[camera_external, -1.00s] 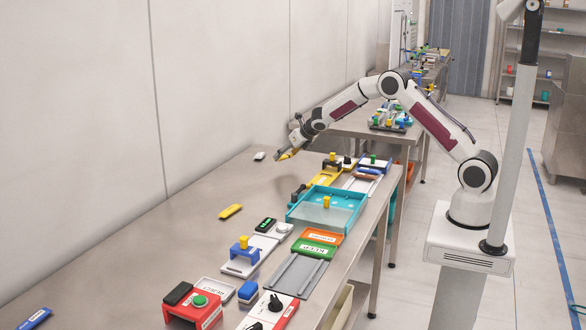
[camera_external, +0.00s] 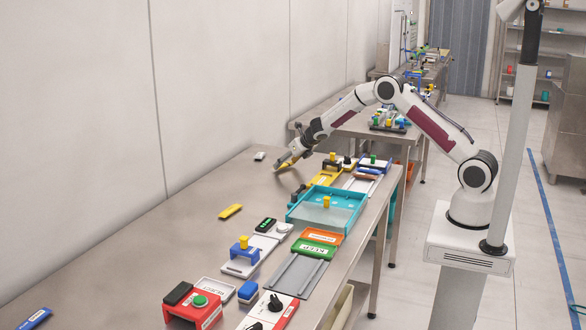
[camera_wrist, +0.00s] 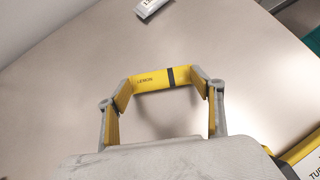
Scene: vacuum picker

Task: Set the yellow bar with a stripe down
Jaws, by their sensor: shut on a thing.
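The yellow bar (camera_wrist: 150,82) has a dark stripe and the word LEMON on it. In the wrist view it spans between the two fingers of my gripper (camera_wrist: 162,90), which is shut on it. In the external view my gripper (camera_external: 287,163) is low over the far part of the steel table (camera_external: 165,240). The bar is small and partly hidden there, so I cannot tell whether it touches the table.
Another yellow bar (camera_external: 230,211) lies on the table nearer the camera. A small white block (camera_external: 259,156) lies near the wall. A teal tray (camera_external: 300,217) and several devices line the right edge. The table's left half is mostly clear.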

